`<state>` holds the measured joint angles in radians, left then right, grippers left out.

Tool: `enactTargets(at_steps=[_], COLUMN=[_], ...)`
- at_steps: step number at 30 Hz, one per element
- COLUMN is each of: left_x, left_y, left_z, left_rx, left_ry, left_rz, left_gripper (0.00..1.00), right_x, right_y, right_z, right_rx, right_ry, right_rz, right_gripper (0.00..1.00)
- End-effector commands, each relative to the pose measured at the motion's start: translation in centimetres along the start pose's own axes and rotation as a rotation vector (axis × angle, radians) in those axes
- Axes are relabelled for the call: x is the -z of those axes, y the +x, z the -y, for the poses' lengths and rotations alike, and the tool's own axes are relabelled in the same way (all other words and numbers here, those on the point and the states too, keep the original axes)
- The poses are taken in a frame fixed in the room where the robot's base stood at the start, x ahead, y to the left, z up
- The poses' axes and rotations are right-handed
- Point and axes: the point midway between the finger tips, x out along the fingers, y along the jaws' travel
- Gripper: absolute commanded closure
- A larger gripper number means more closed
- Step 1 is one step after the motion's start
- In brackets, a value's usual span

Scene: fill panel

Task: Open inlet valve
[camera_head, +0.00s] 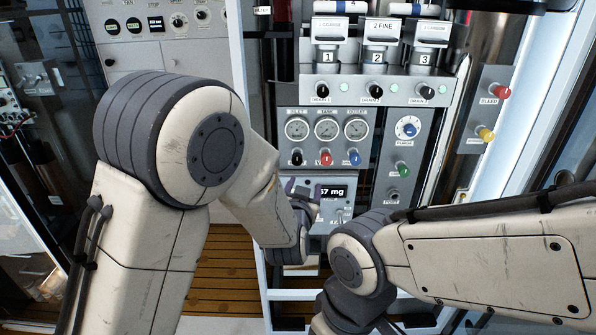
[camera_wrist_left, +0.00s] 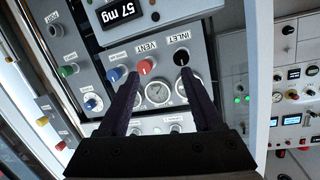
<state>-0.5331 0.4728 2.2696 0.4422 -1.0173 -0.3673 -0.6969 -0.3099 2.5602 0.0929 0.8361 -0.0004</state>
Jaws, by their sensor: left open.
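The inlet valve (camera_head: 296,158) is a small black knob at the left of a row of three on the grey gauge panel, under the left gauge. In the left wrist view the black inlet knob (camera_wrist_left: 181,57), labelled INLET, shows just beyond the right fingertip. My left gripper (camera_head: 304,189) is just below the knob row in the head view. In the left wrist view its two dark fingers (camera_wrist_left: 160,74) are apart with nothing held between them. I cannot tell whether a finger touches a knob. My right gripper is out of view; only its arm shows.
The red VENT knob (camera_head: 326,158) and a blue knob (camera_head: 354,157) sit right of the inlet. Below is a display (camera_head: 333,192) reading 57 mg. My right arm crosses the lower right.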

Motion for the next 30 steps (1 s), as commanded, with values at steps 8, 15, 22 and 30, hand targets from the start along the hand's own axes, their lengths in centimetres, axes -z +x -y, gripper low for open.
enactTargets(at_steps=[8, 15, 22, 30], left_x=[-0.3, 0.5, 1.2, 1.5], left_y=[1.9, 5.2, 9.3, 11.6], left_z=[2.5, 3.1, 3.7, 3.9], left_rx=[0.144, 0.148, 0.147, 0.144], left_ry=[0.054, 0.054, 0.054, 0.055], left_rz=[-0.153, -0.159, -0.159, -0.159], left_gripper=[0.33, 0.33, 0.33, 0.33], right_x=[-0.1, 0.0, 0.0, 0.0], right_y=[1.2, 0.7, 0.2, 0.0], right_z=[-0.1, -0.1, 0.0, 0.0], right_rx=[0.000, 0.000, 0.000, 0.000], right_ry=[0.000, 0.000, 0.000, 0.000], right_rz=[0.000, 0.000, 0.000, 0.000], right_gripper=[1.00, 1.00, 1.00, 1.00])
